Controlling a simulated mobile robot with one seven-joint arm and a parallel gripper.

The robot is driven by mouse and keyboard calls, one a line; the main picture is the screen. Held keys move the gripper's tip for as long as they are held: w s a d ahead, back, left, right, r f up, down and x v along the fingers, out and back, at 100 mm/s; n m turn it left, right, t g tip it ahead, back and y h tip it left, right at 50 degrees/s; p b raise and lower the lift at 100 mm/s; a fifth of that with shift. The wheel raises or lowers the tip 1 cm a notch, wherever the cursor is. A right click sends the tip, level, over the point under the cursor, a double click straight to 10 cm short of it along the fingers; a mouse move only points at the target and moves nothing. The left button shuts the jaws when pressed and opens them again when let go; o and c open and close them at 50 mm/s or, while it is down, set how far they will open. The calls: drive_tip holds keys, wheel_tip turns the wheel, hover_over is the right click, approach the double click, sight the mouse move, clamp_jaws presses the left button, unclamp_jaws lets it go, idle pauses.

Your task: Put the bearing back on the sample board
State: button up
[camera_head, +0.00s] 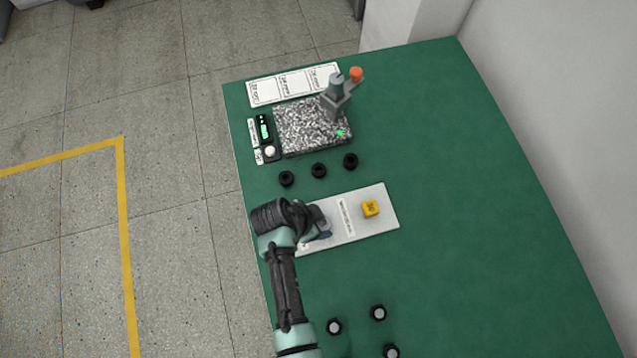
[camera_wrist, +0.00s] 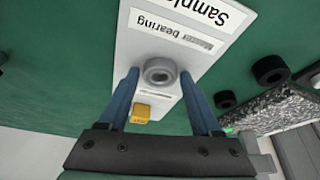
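The white sample board (camera_head: 384,222) lies on the green table, and it also shows in the wrist view (camera_wrist: 133,48). A grey ring-shaped bearing (camera_wrist: 160,71) appears over the board, near the printed label "Master bearing". In the head view my gripper (camera_head: 324,230) is over the board's left end and hides the bearing.
A yellow block (camera_head: 371,208) sits on the board's right part. Several black rings (camera_head: 319,170) stand in a row behind the board, before a speckled granite block (camera_head: 302,130) with a grey stand (camera_head: 336,100). More dark parts (camera_head: 378,313) stand at the front. The table's right side is clear.

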drive_tip(key=shift+o, duration=0.8)
